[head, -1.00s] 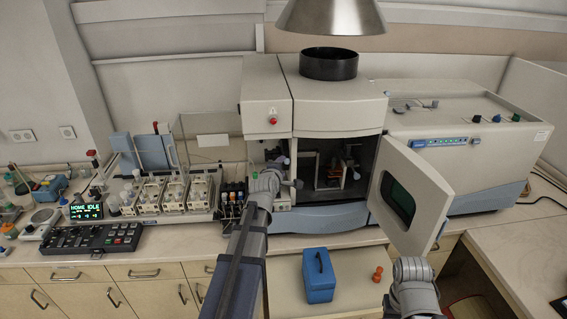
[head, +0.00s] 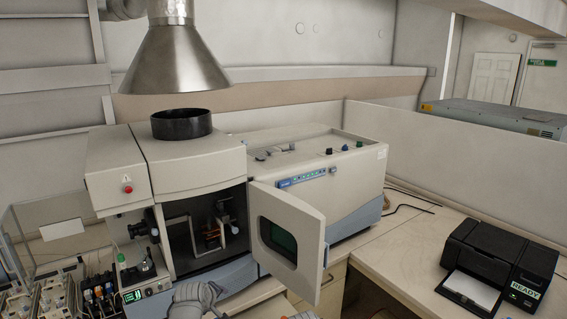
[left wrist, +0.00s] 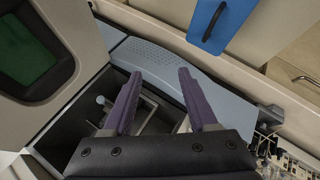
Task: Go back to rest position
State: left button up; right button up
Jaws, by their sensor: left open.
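My left gripper shows in the left wrist view as two purple fingers (left wrist: 156,76), spread apart with nothing between them. They are in front of the open dark chamber of the spectrometer. In the head view only a grey part of my left arm shows at the bottom edge, below the chamber; its fingertips cannot be made out there. The spectrometer (head: 195,160) stands on the bench with its door (head: 287,238) swung open, showing a dark green window. The door also shows in the left wrist view (left wrist: 82,30). My right gripper is not in view.
A metal exhaust hood (head: 175,65) hangs over the black chimney ring (head: 181,124). Sample racks (head: 48,298) stand at the lower left. A black printer (head: 497,260) stands on the right bench.

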pick_arm(q)
jog(key=s+d+f+m+g+b, duration=0.3)
jog(key=s+d+f+m, duration=0.1)
jog(key=s, duration=0.3)
jog(key=s+d+f+m+g+y+b, duration=0.1)
jog(key=s+d+f+m+g+b, duration=0.1)
jog(key=s+d+f+m, duration=0.3)
jog(key=s+d+f+m+g+b, duration=0.3)
jog(key=s+f, duration=0.4)
jog(key=s, duration=0.4)
jog(key=d+m+b, duration=0.1)
jog(key=d+m, duration=0.1)
jog(key=shift+d+f+m+g+y, duration=0.15)
jog(key=shift+m+g+y, duration=0.15)
jog(key=shift+y, duration=0.1)
jog(key=shift+c, duration=0.6)
